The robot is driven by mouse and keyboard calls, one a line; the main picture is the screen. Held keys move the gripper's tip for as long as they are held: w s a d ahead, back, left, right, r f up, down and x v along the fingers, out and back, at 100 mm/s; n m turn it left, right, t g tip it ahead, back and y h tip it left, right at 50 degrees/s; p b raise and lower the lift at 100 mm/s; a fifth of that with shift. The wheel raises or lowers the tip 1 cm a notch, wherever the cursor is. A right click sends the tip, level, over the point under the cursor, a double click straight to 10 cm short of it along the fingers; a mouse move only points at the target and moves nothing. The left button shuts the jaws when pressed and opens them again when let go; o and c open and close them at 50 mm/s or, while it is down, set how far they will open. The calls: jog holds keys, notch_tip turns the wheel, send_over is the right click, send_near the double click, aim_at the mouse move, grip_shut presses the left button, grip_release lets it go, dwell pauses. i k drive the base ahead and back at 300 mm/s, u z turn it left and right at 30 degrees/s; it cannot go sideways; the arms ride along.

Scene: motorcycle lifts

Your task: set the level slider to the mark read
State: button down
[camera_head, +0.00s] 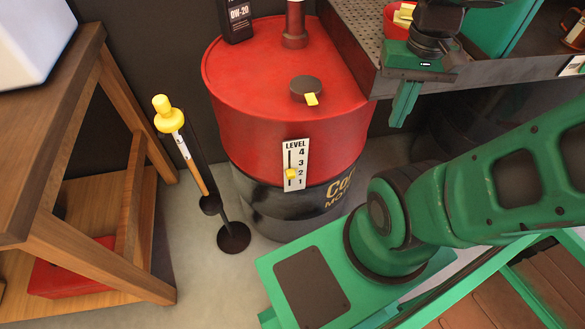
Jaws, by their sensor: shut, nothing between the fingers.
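A white level plate (303,154) on the front of the red and black oil drum (240,82) reads LEVEL, with 4 at the top down to 1. Its yellow slider knob (291,174) sits low in the slot, about level with the 2. A yellow-handled dipstick (165,115) leans in a dark stand left of the drum. Its pale marked band (182,147) shows, but its marks are too small to read. My gripper (403,112) is shut and empty, pointing down right of the drum by the bench edge, apart from the slider.
A wooden table (70,120) stands at the left. A grey perforated bench (480,70) reaches over the drum's right side. A black bottle (235,20) and a cap with a yellow tab (306,90) are on the drum lid. The floor before the drum is partly free.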

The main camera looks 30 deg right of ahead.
aim_at(290, 173)
jog(key=u, duration=1.1)
jog(key=k, duration=1.65)
jog(key=z, duration=0.85)
jog(key=i, duration=1)
jog(key=u, duration=0.05)
